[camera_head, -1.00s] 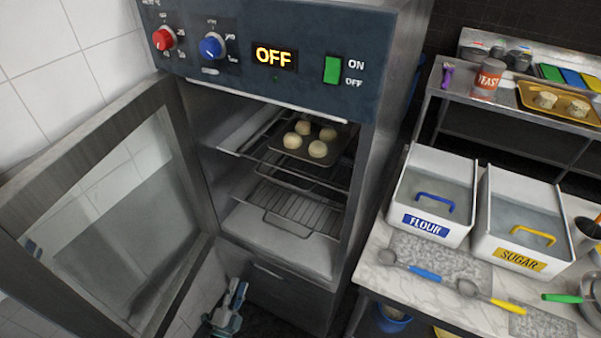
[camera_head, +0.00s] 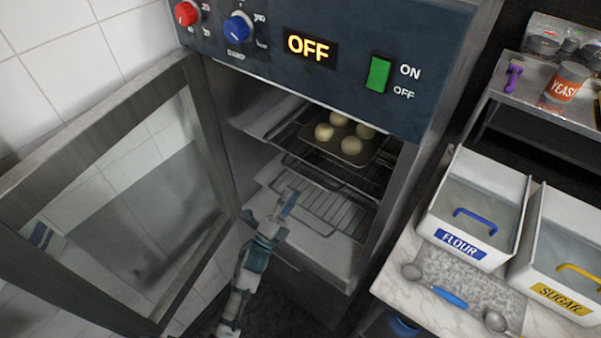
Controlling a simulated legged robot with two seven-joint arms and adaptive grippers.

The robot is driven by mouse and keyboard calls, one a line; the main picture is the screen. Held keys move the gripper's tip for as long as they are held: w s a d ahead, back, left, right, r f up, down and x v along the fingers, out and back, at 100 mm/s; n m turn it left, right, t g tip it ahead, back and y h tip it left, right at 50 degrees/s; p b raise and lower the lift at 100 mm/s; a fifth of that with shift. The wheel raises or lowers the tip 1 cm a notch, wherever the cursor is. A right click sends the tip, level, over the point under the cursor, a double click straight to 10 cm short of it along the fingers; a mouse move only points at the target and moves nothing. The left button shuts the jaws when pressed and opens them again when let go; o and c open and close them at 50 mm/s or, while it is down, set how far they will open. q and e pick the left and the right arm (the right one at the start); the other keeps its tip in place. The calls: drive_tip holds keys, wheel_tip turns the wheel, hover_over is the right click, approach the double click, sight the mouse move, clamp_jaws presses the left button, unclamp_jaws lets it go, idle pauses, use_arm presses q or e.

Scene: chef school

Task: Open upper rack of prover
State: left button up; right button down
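The prover (camera_head: 330,60) stands with its glass door (camera_head: 130,190) swung open to the left. Inside, the upper rack (camera_head: 312,172) carries a dark tray (camera_head: 352,147) with several pale dough balls. A lower wire rack (camera_head: 335,212) sits beneath it, empty. My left gripper (camera_head: 287,203) is at the prover's opening, in front of the lower rack and below the front of the upper rack in the picture. It looks apart from the upper rack, though depth is hard to judge. Its fingers are too small to tell open from shut. My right gripper is out of view.
The open door and white tiled wall (camera_head: 60,45) bound the left side. At right, a counter (camera_head: 400,275) holds a flour bin (camera_head: 478,205), a sugar bin (camera_head: 560,250) and scoops. The prover's display reads OFF.

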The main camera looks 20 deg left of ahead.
sight(304, 176)
use_arm(q)
drive_tip(key=w+d+r, duration=0.1)
drive_tip(key=w+r, duration=0.1)
drive_tip(key=w+d+r+p, duration=0.1)
drive_tip(key=w+d, duration=0.1)
drive_tip(key=shift+w+d+r, duration=0.3)
drive_tip(key=shift+r, duration=0.05)
drive_tip(key=shift+w+r, duration=0.1)
drive_tip(key=shift+w, duration=0.1)
drive_tip(key=shift+w+a, duration=0.1)
drive_tip(key=shift+a, duration=0.8)
drive_tip(key=shift+c, duration=0.5)
drive_tip(key=c, duration=0.4)
drive_tip(key=shift+d, duration=0.2)
clamp_jaws()
drive_tip(key=shift+d, duration=0.2)
